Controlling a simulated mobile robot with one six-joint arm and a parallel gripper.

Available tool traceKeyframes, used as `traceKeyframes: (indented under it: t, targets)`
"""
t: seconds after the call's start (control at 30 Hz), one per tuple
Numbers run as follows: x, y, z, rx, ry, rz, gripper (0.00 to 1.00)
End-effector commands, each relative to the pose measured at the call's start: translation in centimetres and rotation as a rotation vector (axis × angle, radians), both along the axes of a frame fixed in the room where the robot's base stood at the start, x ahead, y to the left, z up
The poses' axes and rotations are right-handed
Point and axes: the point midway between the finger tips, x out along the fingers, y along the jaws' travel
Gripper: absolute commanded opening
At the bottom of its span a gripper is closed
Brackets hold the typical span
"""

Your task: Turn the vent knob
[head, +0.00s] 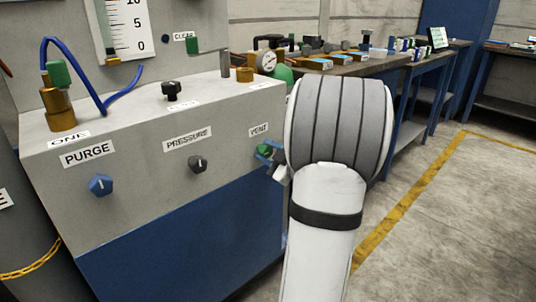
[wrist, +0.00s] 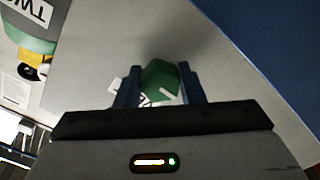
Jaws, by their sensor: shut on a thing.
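The green vent knob (head: 264,150) sits on the front of the grey panel at its right end, under the VENT label (head: 259,130). My gripper (head: 270,155) reaches it from the right, partly hidden behind my arm. In the wrist view the green knob (wrist: 160,82) lies between the two blue fingers of my gripper (wrist: 157,80). The fingers are shut on it, one at each side. A white line marks the knob's face. A white label behind it is partly covered by the knob and fingers.
The blue purge knob (head: 101,185) and the dark pressure knob (head: 197,164) are on the same panel to the left. A gauge (head: 266,62) and brass fittings stand above. A cluttered bench (head: 340,66) is behind. The floor at right is clear.

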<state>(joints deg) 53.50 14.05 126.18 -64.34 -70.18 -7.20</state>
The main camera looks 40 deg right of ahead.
Motion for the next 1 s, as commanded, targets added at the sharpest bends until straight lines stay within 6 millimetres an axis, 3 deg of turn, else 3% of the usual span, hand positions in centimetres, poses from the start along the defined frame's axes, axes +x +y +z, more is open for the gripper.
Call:
traceKeyframes:
  t: [0.33,0.37,0.6,0.87,1.0]
  targets:
    - [0.0,0.0,0.1,-0.003,-0.002,0.001,0.12]
    - [0.1,0.0,0.1,-0.003,-0.002,0.001,0.37]
    - [0.0,0.0,0.1,-0.002,-0.001,0.001,0.56]
    - [-0.1,0.0,0.1,-0.001,0.000,0.000,0.57]
    - [-1.5,-0.2,0.2,-0.001,0.001,-0.003,0.57]
